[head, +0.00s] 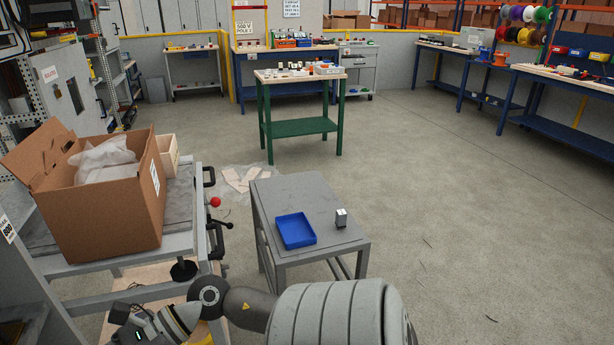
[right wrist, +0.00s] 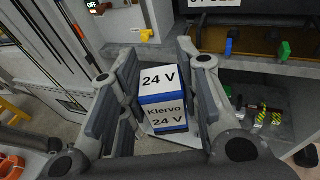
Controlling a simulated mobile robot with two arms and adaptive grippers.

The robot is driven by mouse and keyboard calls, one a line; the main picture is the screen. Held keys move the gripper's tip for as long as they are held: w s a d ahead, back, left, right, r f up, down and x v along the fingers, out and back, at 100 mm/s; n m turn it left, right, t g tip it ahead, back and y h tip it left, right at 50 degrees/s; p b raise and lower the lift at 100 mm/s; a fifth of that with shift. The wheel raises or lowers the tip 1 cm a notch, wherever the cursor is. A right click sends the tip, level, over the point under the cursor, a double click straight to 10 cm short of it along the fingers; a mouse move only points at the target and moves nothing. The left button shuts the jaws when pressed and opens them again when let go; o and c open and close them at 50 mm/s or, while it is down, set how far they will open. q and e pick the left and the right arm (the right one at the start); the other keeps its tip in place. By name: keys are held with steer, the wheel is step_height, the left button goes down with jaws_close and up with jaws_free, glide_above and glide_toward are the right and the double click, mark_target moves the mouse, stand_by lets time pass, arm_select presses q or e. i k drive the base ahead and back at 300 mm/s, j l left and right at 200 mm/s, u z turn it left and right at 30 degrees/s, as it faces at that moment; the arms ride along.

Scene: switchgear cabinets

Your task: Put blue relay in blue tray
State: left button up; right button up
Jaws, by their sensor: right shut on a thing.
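The blue relay (right wrist: 162,104) is a blue block with white labels reading "24 V" and "Klervo 24 V". In the right wrist view it sits between the two fingers of my right gripper (right wrist: 158,66), which is shut on it. The blue tray (head: 295,230) lies empty on a small grey table in the head view, well apart from the relay's surroundings in the wrist view. I cannot make out the relay or the right gripper's fingers in the head view. My left gripper is not in view.
The small grey table (head: 268,196) also holds a small grey-white block (head: 341,218) right of the tray. A cardboard box (head: 112,210) stands on a cart at left. Coloured parts, including a yellow one (right wrist: 148,36), surround the gripper. Open floor lies right of the table.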

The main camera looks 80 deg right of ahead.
mark_target(294, 232)
steer(key=l+z, duration=0.1)
steer(key=z, duration=0.4)
steer(key=i+z, duration=0.15)
steer(key=z, duration=0.3)
steer(key=i+l+z, duration=0.1)
steer(key=z, duration=0.4)
steer(key=i+l+z, duration=0.1)
steer(key=i, duration=0.3)
